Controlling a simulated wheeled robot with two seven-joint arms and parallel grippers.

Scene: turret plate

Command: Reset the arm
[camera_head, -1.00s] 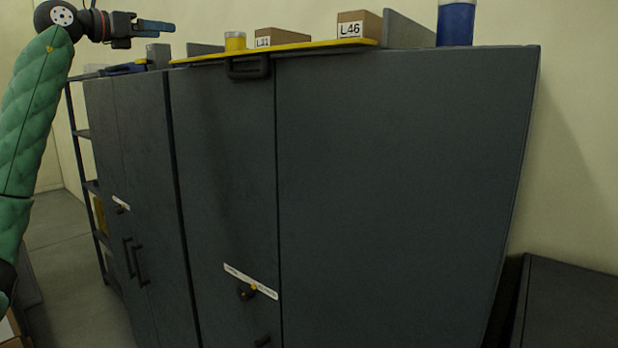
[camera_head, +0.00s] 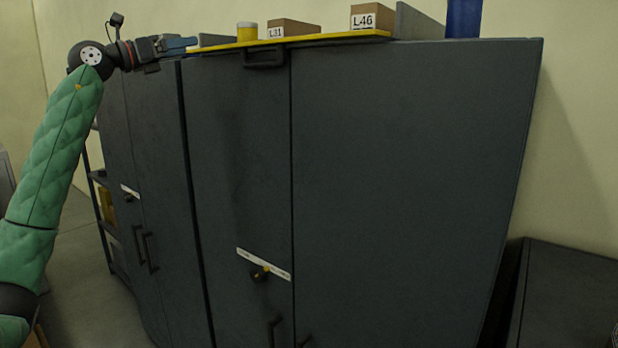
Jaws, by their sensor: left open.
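My left arm comes in from the left in a green padded sleeve. Its gripper (camera_head: 184,43) is at the upper left, pointing right, in front of the top of the dark cabinets. It appears empty, with blue fingers seen side-on. The right gripper is not in the picture.
Tall dark cabinets (camera_head: 400,180) fill the middle. On top are a yellow board (camera_head: 225,46) with a dark handle, boxes marked L31 (camera_head: 292,28) and L46 (camera_head: 371,18), a yellow jar (camera_head: 247,32) and a blue cylinder (camera_head: 463,18). A low dark cabinet (camera_head: 570,295) stands at right.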

